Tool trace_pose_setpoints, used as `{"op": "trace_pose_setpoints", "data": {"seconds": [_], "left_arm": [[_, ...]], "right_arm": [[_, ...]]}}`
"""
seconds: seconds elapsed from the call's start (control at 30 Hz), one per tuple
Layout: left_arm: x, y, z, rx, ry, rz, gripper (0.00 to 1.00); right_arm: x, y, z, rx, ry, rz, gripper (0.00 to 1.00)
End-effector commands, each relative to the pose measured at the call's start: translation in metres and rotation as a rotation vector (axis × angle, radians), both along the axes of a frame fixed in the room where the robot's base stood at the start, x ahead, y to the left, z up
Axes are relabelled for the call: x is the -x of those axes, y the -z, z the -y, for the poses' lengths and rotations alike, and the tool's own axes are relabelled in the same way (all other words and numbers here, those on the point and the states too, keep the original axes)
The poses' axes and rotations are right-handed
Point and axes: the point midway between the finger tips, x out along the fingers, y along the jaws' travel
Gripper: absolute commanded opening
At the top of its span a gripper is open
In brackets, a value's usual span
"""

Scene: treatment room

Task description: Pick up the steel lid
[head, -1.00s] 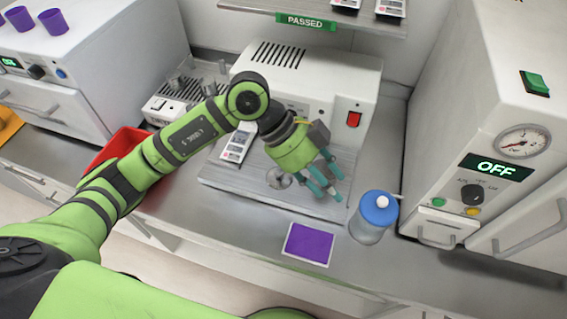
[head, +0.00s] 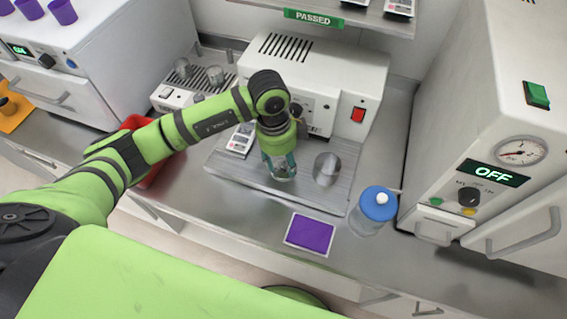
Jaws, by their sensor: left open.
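The steel lid (head: 284,175) is a small round metal piece on the grey ribbed board in front of the white machine. My left gripper (head: 280,168) points down right over it, its teal fingers open. The fingertips partly hide the lid; I cannot tell whether they touch it. My right gripper is not in view.
A steel cylinder (head: 327,169) stands on the ribbed board (head: 300,197) just right of my left gripper. A small device with a display (head: 241,140) lies to its left. A blue-topped jar (head: 374,211) and a purple pad (head: 310,233) are nearer the counter's front. A red bin (head: 147,178) sits left, behind my arm.

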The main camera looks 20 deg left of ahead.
Motion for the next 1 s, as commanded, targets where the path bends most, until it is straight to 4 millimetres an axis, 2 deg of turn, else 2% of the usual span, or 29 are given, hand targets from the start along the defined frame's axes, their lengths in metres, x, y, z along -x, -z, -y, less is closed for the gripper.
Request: {"op": "trace_pose_setpoints", "data": {"seconds": [0.17,0.3,0.77,0.87,1.0], "left_arm": [[0.0,0.0,0.0,0.001,0.001,0.001,0.47],[0.0,0.0,0.0,0.002,0.001,0.001,0.0],[-0.001,-0.003,0.001,0.003,0.001,0.001,0.0],[-0.001,-0.011,0.001,0.004,0.003,0.004,0.0],[-0.002,-0.032,0.001,0.004,0.002,0.008,0.0]], "right_arm": [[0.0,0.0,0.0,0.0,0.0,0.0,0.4],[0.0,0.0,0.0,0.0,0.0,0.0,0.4],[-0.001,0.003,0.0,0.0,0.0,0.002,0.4],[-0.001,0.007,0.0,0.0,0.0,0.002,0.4],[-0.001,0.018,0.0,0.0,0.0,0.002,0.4]]}}
